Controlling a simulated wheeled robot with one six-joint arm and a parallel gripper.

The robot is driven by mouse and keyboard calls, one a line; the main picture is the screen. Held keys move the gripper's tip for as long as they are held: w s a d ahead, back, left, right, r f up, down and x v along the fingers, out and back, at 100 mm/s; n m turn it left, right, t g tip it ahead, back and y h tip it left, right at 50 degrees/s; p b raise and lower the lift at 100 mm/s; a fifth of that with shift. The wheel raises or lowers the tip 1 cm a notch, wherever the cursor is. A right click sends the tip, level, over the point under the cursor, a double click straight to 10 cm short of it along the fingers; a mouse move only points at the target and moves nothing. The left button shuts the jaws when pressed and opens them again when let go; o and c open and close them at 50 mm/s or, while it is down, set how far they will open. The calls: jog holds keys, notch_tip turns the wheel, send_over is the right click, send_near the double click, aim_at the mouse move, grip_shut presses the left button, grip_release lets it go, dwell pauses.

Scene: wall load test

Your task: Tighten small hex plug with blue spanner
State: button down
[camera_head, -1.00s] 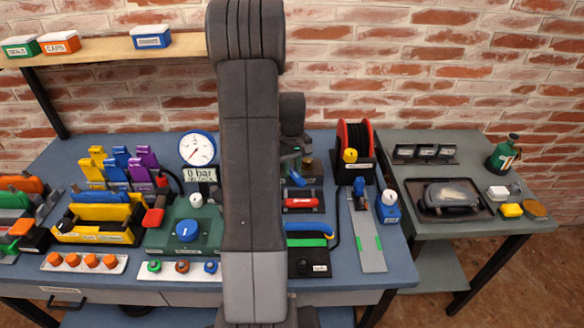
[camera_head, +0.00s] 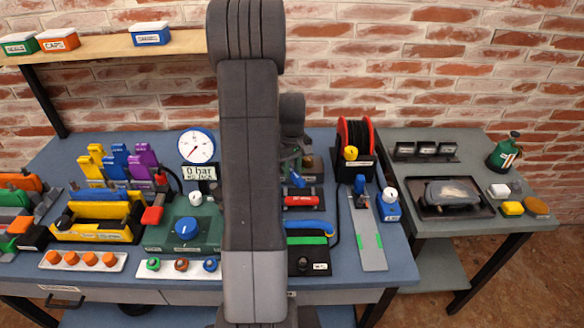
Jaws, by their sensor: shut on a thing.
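My dark arm stands upright in the middle of the view and hides much of the bench. My gripper (camera_head: 290,163) shows only in part, just right of the arm, low over the back of the bench. A small blue piece (camera_head: 297,180), which looks like part of the blue spanner, shows at its tip; the rest is hidden. The small hex plug cannot be made out; it may be behind my arm or gripper.
A red cylinder (camera_head: 301,200) lies in a dark holder close below the gripper. A red-and-black reel (camera_head: 354,145) stands to the right. A gauge (camera_head: 198,147) and a green unit with a blue knob (camera_head: 187,229) stand left of the arm. A side table (camera_head: 440,226) is at the right.

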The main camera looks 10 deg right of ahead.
jog(key=shift+f+b, duration=0.55)
jog(key=shift+f, duration=0.25)
dwell(0.7)
jog(key=shift+s+a+m, duration=0.2)
jog(key=shift+a+m, duration=1.15)
jog(key=shift+m, duration=0.35)
jog(key=shift+w+a+m+b, duration=0.1)
jog(key=shift+a+m+b, duration=0.25)
jog(key=shift+a+m, duration=1.05)
jog(key=shift+w+a+m, duration=0.4)
jog(key=shift+a+m, duration=0.35)
jog(key=shift+m, duration=0.45)
jog(key=shift+w+a+m, duration=0.4)
jog(key=shift+a+m, duration=0.35)
jog(key=shift+m, duration=0.45)
jog(key=shift+w+a+m, duration=0.5)
jog(key=shift+m, duration=0.3)
jog(key=shift+w+a+m, duration=0.45)
jog(key=shift+m, duration=0.35)
jog(key=shift+s+d+n, duration=0.2)
jog(key=shift+s+n, duration=0.1)
jog(key=shift+n, duration=0.1)
jog(key=shift+r, duration=0.15)
